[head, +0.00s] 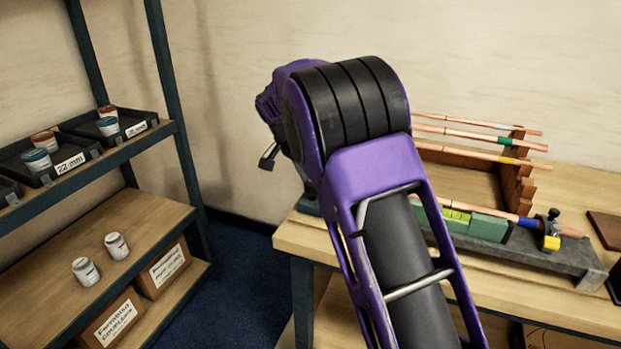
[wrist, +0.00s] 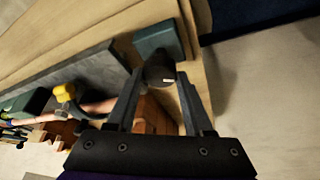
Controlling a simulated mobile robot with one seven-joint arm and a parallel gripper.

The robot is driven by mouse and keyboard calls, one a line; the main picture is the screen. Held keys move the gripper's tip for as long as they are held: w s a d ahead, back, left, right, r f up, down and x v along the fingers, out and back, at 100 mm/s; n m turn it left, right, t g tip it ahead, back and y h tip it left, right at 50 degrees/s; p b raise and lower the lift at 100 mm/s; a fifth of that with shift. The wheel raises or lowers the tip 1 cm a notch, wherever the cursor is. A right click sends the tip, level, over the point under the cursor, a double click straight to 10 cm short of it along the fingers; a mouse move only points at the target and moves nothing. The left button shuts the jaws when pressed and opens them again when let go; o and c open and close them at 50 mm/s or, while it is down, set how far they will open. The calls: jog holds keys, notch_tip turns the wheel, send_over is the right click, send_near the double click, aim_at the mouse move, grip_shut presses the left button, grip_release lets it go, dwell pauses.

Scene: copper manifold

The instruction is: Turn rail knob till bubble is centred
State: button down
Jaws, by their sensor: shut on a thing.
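The rail knob (wrist: 159,70), dark and round with a white mark, sits against a dark green block (wrist: 158,40) in the wrist view. My gripper (wrist: 160,78) is shut on it, one finger on each side. In the head view my purple arm hides the knob and the gripper. The grey rail (head: 575,259) lies along the bench. A green spirit level (head: 477,225) with a yellow-green vial (head: 456,215) rests on it, partly behind my arm. The bubble is too small to make out.
A yellow and black clamp (head: 551,240) holds a copper pipe (head: 486,208) over the rail. More copper pipes lie across a wooden rack (head: 519,165) behind. A shelf unit (head: 110,170) with trays, jars and boxes stands left, with open floor between it and the bench (head: 310,238).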

dwell(0.3)
jog(key=shift+c, duration=1.4)
grip_release()
jog(key=p+v, duration=0.2)
jog(key=v, duration=1.5)
jog(key=shift+r, duration=0.25)
